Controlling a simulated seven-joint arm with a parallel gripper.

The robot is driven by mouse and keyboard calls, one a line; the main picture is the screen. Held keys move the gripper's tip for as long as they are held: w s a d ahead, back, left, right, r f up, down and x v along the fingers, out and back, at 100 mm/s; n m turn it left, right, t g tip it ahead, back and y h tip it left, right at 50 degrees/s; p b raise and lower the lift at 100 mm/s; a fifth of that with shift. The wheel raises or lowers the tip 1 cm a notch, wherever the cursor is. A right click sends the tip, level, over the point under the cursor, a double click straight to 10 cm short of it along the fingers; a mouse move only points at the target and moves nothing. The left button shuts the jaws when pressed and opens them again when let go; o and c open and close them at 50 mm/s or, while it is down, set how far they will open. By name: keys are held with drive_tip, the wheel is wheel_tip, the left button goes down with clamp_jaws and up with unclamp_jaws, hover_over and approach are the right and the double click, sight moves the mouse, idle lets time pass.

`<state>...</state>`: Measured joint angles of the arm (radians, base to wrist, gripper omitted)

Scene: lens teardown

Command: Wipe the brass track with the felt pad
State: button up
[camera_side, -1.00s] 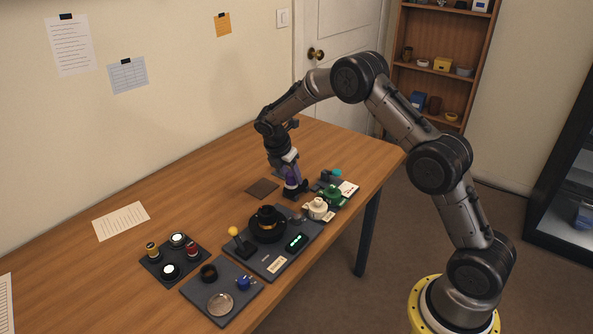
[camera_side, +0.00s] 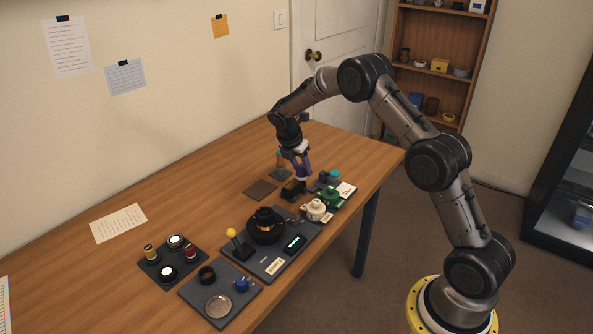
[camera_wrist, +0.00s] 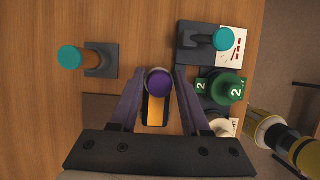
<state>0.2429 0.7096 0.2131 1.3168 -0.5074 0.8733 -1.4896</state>
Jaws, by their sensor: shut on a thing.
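My gripper (camera_side: 297,160) is above the table, its fingers on either side of a purple-topped tool (camera_wrist: 159,82). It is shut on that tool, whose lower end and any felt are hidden. Just below is a small black stand (camera_side: 293,189); in the wrist view an orange-yellow strip (camera_wrist: 155,111) shows on the dark block under the tool. The black lens barrel (camera_side: 266,234) stands upright on the grey fixture board (camera_side: 247,265), left of and nearer the camera than my gripper. A thin yellow band on it, seemingly the brass track (camera_side: 267,226), is partly visible.
A teal-topped orange tool (camera_wrist: 70,57) stands left of my gripper. Another teal-topped piece (camera_wrist: 222,40) and green (camera_wrist: 222,87) and cream (camera_side: 316,209) parts stand at right. A brown mat (camera_side: 260,190) lies flat. Black and yellow-knobbed lever (camera_side: 232,233) stands beside the barrel.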

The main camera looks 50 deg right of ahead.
drive_tip(key=shift+r, duration=4)
drive_tip(key=shift+w+f, duration=0.1)
